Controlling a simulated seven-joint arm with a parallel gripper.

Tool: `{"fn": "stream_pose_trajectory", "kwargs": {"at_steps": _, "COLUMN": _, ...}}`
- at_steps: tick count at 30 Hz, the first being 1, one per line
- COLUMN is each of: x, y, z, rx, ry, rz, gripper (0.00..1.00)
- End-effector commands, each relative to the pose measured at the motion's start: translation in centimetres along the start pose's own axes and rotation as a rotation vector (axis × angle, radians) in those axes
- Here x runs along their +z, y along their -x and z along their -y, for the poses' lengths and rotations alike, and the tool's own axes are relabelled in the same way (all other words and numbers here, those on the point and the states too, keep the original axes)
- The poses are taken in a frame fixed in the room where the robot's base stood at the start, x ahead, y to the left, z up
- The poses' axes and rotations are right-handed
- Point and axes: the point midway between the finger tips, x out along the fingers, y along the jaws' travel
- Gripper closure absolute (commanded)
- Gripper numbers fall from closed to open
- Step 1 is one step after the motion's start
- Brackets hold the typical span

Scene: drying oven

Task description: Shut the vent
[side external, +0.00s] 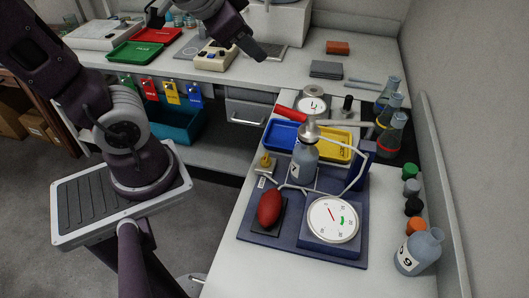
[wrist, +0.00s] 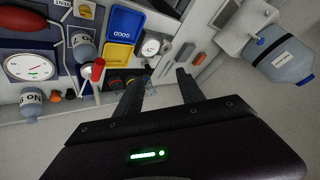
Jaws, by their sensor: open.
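On a blue board (side external: 300,246) in the side view stand a small brass-yellow fitting (side external: 265,162), a red rubber bulb (side external: 270,208), a round dial gauge (side external: 333,220) and a grey bottle (side external: 303,168) with a silver head. A red handle (side external: 289,113) sticks out behind the silver head; it also shows in the wrist view (wrist: 98,69). My gripper (side external: 259,53) is high over the back bench, well away from the board. In the wrist view my gripper (wrist: 156,88) has its fingers apart, with nothing held.
Blue (wrist: 123,23) and yellow (wrist: 117,56) trays lie behind the board. Bottles (side external: 388,100), caps (side external: 411,187) and a numbered bottle (side external: 418,252) line the right wall. A white machine (side external: 280,18) stands at the back. Red (side external: 157,35) and green (side external: 134,51) trays lie at back left.

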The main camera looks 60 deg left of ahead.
Motion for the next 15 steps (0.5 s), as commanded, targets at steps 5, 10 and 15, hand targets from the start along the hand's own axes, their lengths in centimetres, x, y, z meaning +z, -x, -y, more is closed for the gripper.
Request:
{"fn": "stream_pose_trajectory", "kwargs": {"at_steps": 5, "x": -5.8, "y": -10.8, "z": 0.0, "rx": 0.072, "ry": -0.560, "rz": -0.217, "gripper": 0.54}}
{"fn": "stream_pose_trajectory", "kwargs": {"at_steps": 10, "x": 1.8, "y": -15.6, "z": -7.1, "rx": 0.584, "ry": -0.997, "rz": -0.203, "gripper": 0.54}}
{"fn": "stream_pose_trajectory", "kwargs": {"at_steps": 15, "x": 9.4, "y": -14.2, "z": -8.8, "rx": 0.963, "ry": -1.138, "rz": -0.075, "gripper": 0.54}}
